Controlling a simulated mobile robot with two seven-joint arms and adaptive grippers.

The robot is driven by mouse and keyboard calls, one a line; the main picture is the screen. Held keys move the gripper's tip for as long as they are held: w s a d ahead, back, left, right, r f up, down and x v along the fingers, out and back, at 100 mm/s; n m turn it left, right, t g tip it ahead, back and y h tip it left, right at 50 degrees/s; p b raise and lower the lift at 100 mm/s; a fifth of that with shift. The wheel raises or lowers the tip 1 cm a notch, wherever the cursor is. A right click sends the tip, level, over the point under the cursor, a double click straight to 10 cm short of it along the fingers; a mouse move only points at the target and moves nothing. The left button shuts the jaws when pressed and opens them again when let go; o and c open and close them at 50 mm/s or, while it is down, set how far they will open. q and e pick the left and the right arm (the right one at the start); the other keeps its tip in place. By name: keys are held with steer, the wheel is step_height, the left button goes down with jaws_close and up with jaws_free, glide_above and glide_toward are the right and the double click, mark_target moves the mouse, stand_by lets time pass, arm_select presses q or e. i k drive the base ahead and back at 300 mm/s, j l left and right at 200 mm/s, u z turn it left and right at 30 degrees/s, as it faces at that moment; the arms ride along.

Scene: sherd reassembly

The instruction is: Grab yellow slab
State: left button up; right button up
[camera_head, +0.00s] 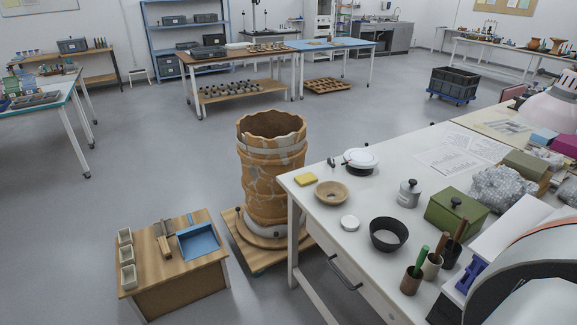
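The yellow slab (305,179) is a small flat block lying near the far left corner of the white table (345,265). It lies just behind a tan shallow bowl (332,192), apart from it, and nothing covers it. Neither of my grippers shows in the head view, so nothing can be seen touching the slab.
A tall, cracked clay vessel (270,165) stands on a wooden base left of the table. A black bowl (388,234), white lid (349,222), grey weight (409,193) and green box (457,211) share the tabletop. A low wooden bench (180,290) stands at lower left.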

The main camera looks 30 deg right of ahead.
mark_target(308, 178)
steer(key=i+u, duration=0.2)
steer(key=i, duration=0.2)
steer(key=i+l+u, duration=0.1)
steer(key=i+u, duration=0.15)
steer(key=i, duration=0.15)
steer(key=i+l+u, duration=0.2)
steer(key=i, duration=0.15)
steer(key=i+u, duration=0.1)
steer(key=u, duration=0.65)
steer(key=i+l+u, duration=0.1)
steer(key=u, duration=0.65)
steer(key=i+l+u, duration=0.1)
steer(key=u, duration=0.7)
steer(key=l+u, duration=0.2)
steer(key=u, duration=0.55)
steer(key=l+u, duration=0.2)
steer(key=u, duration=0.55)
steer(key=l+u, duration=0.2)
steer(key=u, duration=0.55)
steer(key=k+l+u, duration=0.1)
steer(key=u, duration=0.65)
steer(key=k+u, duration=0.15)
steer(key=u, duration=0.65)
